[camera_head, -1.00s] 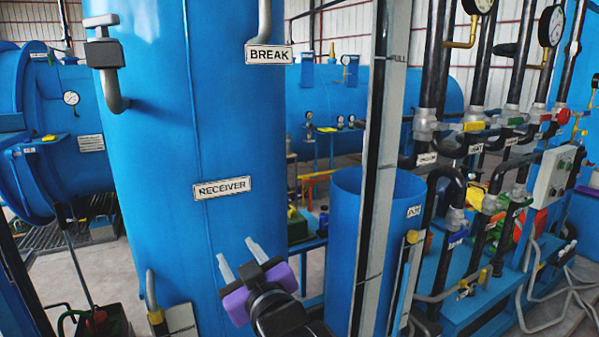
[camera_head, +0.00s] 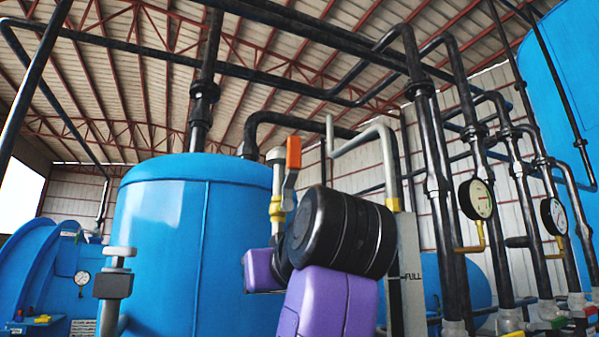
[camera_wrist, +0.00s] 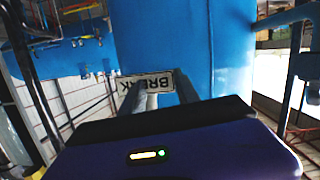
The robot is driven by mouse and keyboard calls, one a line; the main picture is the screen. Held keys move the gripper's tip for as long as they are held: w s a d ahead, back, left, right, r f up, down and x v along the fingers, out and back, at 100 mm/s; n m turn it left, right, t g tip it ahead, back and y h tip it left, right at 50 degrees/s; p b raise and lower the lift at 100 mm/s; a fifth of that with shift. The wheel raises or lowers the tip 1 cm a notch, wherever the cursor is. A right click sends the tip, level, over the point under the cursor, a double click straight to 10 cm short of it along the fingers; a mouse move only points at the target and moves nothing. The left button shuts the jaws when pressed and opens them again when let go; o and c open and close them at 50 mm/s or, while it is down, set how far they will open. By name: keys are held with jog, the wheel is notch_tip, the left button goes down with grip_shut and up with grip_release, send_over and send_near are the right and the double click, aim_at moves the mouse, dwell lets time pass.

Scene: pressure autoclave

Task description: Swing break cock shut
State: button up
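The break cock shows in the head view as an orange lever (camera_head: 293,155) on a grey vertical pipe with a yellow fitting. The lever stands nearly upright, about along the pipe, in front of the blue receiver's (camera_head: 195,240) right side.
A bent grey pipe (camera_head: 386,150) rises right of my wrist, above the FULL gauge column (camera_head: 409,255). Black pipes with gauges (camera_head: 477,199) stand farther right. A grey valve fitting (camera_head: 113,285) projects at the receiver's left.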

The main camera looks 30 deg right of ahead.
aim_at(295, 145)
jog(key=s+d+r+t, duration=0.1)
jog(key=s+r, duration=0.5)
jog(key=r, duration=0.5)
jog(key=s+d+r+t, duration=0.1)
jog(key=s+r+t, duration=0.1)
jog(key=s+r, duration=0.7)
jog(key=shift+y, duration=0.3)
jog(key=w+p, duration=0.1)
jog(key=w, duration=0.2)
jog(key=w+r+p, duration=0.1)
jog(key=w, duration=0.2)
jog(key=w+r+p, duration=0.1)
jog(key=w, duration=0.2)
jog(key=shift+w+p, duration=0.1)
jog(key=shift+p, duration=0.2)
jog(key=shift+w+f, duration=0.15)
jog(key=shift+w, duration=0.35)
grip_shut()
